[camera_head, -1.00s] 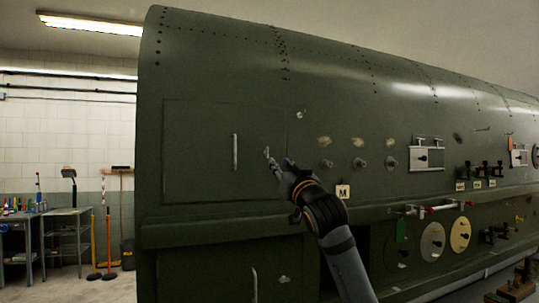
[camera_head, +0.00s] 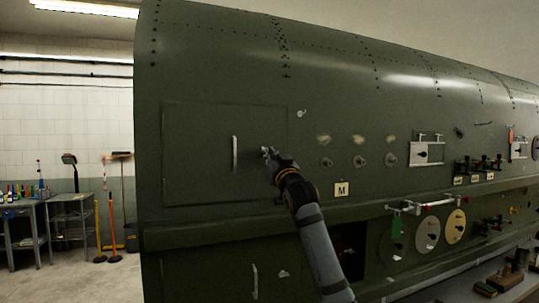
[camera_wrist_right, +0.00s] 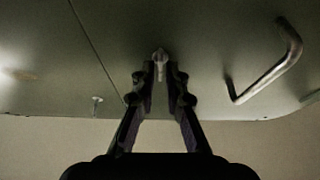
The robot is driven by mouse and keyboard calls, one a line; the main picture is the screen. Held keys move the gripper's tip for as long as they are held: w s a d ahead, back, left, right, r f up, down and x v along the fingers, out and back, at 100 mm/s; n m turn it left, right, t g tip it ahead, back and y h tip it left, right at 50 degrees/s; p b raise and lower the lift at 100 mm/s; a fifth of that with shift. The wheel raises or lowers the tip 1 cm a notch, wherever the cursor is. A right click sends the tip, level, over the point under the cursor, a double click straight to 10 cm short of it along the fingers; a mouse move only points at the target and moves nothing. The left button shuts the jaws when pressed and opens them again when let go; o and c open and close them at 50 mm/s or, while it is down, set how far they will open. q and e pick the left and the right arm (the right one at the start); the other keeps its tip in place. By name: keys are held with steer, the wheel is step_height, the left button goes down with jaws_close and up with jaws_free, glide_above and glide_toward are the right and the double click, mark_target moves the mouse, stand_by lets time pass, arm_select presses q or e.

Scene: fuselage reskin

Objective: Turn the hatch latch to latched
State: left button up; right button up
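The upper hatch (camera_head: 195,130) is a dark green rectangular panel on the fuselage with a pale vertical handle (camera_head: 235,154). The small metal hatch latch (camera_head: 264,149) is right of the handle, partly hidden by my right gripper (camera_head: 269,156). In the right wrist view the latch (camera_wrist_right: 160,58) stands at the fingertips of my right gripper (camera_wrist_right: 160,72). The two dark fingers are apart, one on each side of it, with a narrow gap showing. I cannot tell whether they touch it. The hatch handle (camera_wrist_right: 268,72) is to the right there. My left gripper is not in view.
A small silver fitting (camera_head: 301,113) sits up and right of the latch. Several knobs, a label marked M (camera_head: 341,189) and a framed switch panel (camera_head: 426,153) are farther right. A lower hatch handle (camera_head: 254,281) is below. A workbench (camera_head: 20,225) stands far left.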

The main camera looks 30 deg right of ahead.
jaws_close()
steer(key=m+g+h+b, duration=0.2)
steer(key=m, duration=0.5)
steer(key=m+g+h+b, duration=0.1)
steer(key=m+g+b, duration=0.1)
steer(key=m, duration=0.6)
steer(key=m+g+h+b, duration=0.2)
steer(key=m+g, duration=0.1)
steer(key=m, duration=0.4)
steer(key=shift+h, duration=0.3)
steer(key=shift+m, duration=0.4)
steer(key=shift+o, duration=2.3)
jaws_free()
